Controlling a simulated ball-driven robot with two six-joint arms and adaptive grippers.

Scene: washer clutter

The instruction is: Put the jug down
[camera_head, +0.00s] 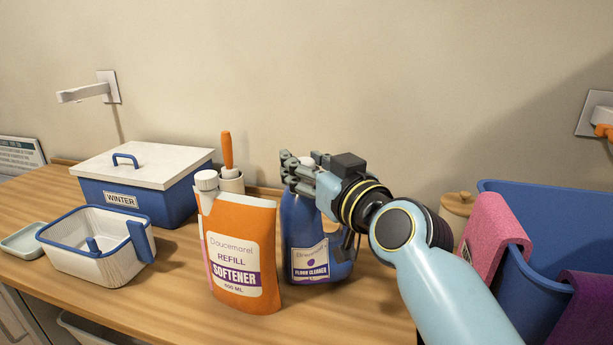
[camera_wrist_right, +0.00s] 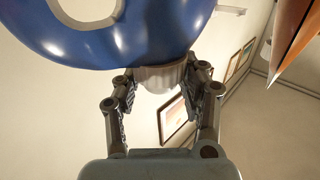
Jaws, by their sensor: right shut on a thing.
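The jug is a blue floor cleaner bottle (camera_head: 297,225) with a white and purple label, upright behind and right of the orange softener pouch. My right gripper (camera_head: 303,168) is at the jug's top, shut on its cap. In the right wrist view the pale cap (camera_wrist_right: 160,78) sits between the two fingers of the gripper (camera_wrist_right: 160,88), with the blue jug body (camera_wrist_right: 125,35) beyond it. The jug's base is at the counter, but I cannot tell whether it touches. My left gripper is not in view.
The softener pouch (camera_head: 240,250) stands close to the jug's left. Behind are a lidded blue box (camera_head: 135,190) and a cup (camera_head: 231,182) with an orange-handled tool. A white basket (camera_head: 95,255) is at left. A blue bucket (camera_head: 530,215) with cloths is at right.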

